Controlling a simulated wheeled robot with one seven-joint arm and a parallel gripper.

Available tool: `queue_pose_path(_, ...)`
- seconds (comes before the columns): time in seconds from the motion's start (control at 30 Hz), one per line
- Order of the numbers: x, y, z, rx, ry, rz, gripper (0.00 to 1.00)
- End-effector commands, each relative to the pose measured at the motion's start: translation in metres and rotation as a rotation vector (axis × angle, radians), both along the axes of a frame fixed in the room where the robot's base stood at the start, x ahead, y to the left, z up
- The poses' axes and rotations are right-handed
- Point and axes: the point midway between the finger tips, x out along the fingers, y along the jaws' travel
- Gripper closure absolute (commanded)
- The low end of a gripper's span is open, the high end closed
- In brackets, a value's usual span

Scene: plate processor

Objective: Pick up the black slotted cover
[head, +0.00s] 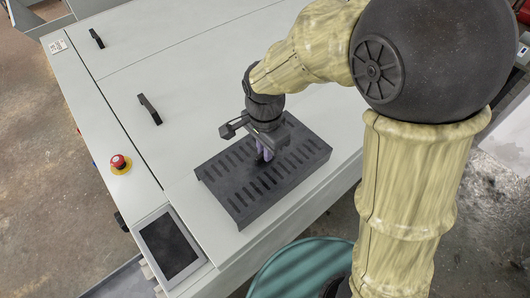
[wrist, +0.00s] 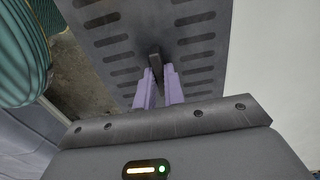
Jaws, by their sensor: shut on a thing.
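The black slotted cover (head: 237,187) is a dark flat plate with bent-down edges and rows of slots, at the front of the pale machine top. In the wrist view the cover (wrist: 112,45) fills the upper middle, with a small dark handle (wrist: 155,60) at its centre. My gripper (head: 262,157) reaches down over the middle of the cover. Its purple fingers (wrist: 159,76) are shut on the handle. I cannot tell whether the cover rests on the machine or is slightly raised.
The pale machine top (head: 190,70) carries black handles (head: 149,109), a red emergency button (head: 118,161) and a dark screen (head: 169,246). A green round container (head: 300,268) stands on the floor in front, also in the wrist view (wrist: 22,55).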

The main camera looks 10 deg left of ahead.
Motion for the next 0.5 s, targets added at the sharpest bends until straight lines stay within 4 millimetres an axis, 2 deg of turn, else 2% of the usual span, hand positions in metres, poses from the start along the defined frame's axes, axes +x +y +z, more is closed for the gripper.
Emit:
queue_pose_path(0.17, 0.001, 0.001, 0.018, 0.005, -0.007, 0.0, 1.0)
queue_pose_path(0.5, 0.001, 0.001, 0.08, 0.004, -0.006, 0.0, 1.0)
